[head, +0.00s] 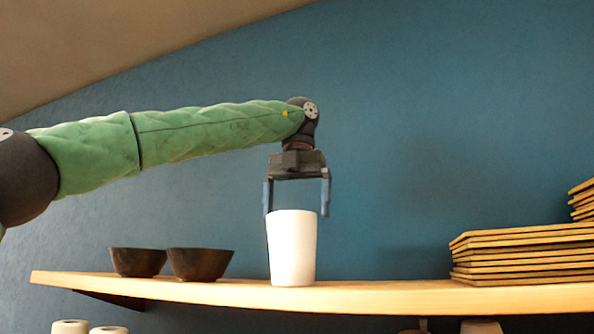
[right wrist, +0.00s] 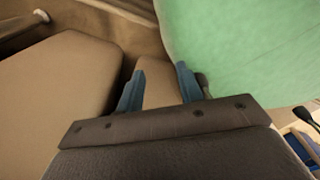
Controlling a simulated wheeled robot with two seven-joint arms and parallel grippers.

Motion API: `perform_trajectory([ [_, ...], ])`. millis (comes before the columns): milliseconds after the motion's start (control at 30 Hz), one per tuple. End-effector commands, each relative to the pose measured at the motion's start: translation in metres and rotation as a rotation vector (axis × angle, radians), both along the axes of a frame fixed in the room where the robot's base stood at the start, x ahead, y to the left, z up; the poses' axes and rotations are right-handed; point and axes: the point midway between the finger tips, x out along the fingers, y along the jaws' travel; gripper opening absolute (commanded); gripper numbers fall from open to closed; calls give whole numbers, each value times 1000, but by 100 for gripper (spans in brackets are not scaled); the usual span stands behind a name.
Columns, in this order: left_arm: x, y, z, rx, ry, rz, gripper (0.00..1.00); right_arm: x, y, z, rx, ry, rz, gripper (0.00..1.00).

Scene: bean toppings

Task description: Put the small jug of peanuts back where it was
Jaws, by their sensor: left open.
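A plain white cup-shaped vessel (head: 292,250), which looks like the small jug, stands upright on the wooden shelf in the head view. Its inside is hidden, so I cannot see any peanuts. My left gripper (head: 297,212) points straight down above it and is open. Its blue fingertips are at the height of the rim, one at each side; whether they touch it I cannot tell. My right gripper (right wrist: 160,70) shows in the right wrist view with its two blue fingers apart and nothing between them.
The wooden shelf (head: 385,296) runs across the head view. Two dark bowls, a left one (head: 138,262) and a right one (head: 200,264), stand left of the white vessel. A stack of wooden boards (head: 520,255) lies at the right. The shelf between vessel and boards is clear.

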Motion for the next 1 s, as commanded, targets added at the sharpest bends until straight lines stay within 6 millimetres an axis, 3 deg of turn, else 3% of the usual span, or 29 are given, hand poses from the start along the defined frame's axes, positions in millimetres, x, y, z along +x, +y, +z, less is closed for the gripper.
perform_trajectory([
  [400, -3, -3, 60, 1, -6, 3, 100, 0, -2, 7, -2, 0, 1, 36],
  [1000, -2, -3, 79, 0, -1, 0, 100, 0, -6, 5, -5, 0, 2, 36],
])
